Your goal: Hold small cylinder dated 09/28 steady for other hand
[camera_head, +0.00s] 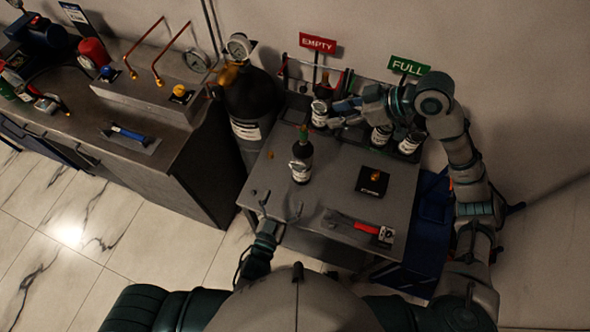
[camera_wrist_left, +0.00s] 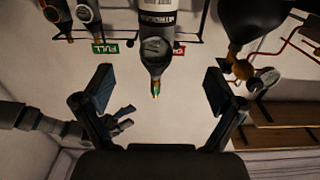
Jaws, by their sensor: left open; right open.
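A small dark cylinder (camera_head: 302,163) with a white label and a greenish top stands upright on the grey table (camera_head: 255,185). Its date is too small to read. In the left wrist view the cylinder (camera_wrist_left: 157,22) appears upside down, ahead of and between my fingers. My left gripper (camera_head: 282,207) is open and empty at the table's front edge, short of the cylinder; its two fingers (camera_wrist_left: 155,95) are spread wide. My right gripper (camera_head: 342,112) is open at the back of the table, beside another small cylinder (camera_head: 319,113) under the EMPTY sign (camera_head: 318,43).
More small cylinders (camera_head: 381,138) stand in the rack under the FULL sign (camera_head: 408,66). A black block (camera_head: 372,182) and a red-handled tool (camera_head: 352,226) lie on the table's right. A large dark tank (camera_head: 249,105) stands left of the table. The table front left is clear.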

